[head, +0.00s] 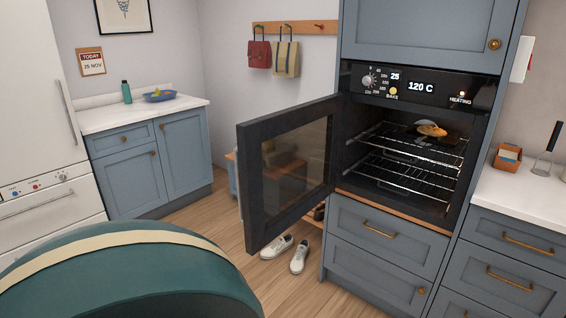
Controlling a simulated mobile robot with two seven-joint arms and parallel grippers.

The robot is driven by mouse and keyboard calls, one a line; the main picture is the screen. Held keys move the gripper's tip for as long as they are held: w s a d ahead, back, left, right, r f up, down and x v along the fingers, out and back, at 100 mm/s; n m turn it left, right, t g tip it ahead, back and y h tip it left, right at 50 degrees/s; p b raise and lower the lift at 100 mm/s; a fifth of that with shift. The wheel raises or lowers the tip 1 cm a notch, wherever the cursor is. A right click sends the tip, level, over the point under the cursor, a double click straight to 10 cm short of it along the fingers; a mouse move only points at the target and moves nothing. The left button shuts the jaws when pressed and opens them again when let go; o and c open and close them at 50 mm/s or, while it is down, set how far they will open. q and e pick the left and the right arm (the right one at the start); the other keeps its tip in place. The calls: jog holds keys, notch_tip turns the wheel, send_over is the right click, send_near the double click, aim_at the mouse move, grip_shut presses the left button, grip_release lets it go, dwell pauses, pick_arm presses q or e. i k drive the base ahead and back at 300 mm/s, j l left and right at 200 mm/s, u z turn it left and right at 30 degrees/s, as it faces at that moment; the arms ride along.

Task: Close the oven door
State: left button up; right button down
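The oven door (254,190) is black-framed with a glass pane. It is hinged on the left side of the oven and stands wide open, swung out to the left into the room. The oven (345,155) is built into a tall blue cabinet. Its control panel (365,81) reads 120 C and HEATING. Inside are wire racks (400,172), with a dark tray (446,143) holding some food (431,130) on the upper one. Neither of my grippers shows in the head view.
A large rounded teal shape with a cream band (130,275) fills the lower left foreground. White shoes (299,256) lie on the floor behind the door. Counters stand at the left (100,120) and right (505,198). Wooden floor shows between the teal shape and the oven cabinet.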

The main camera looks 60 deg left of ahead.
aim_at(285, 160)
jog(key=i+j, duration=0.1)
jog(key=j, duration=4.15)
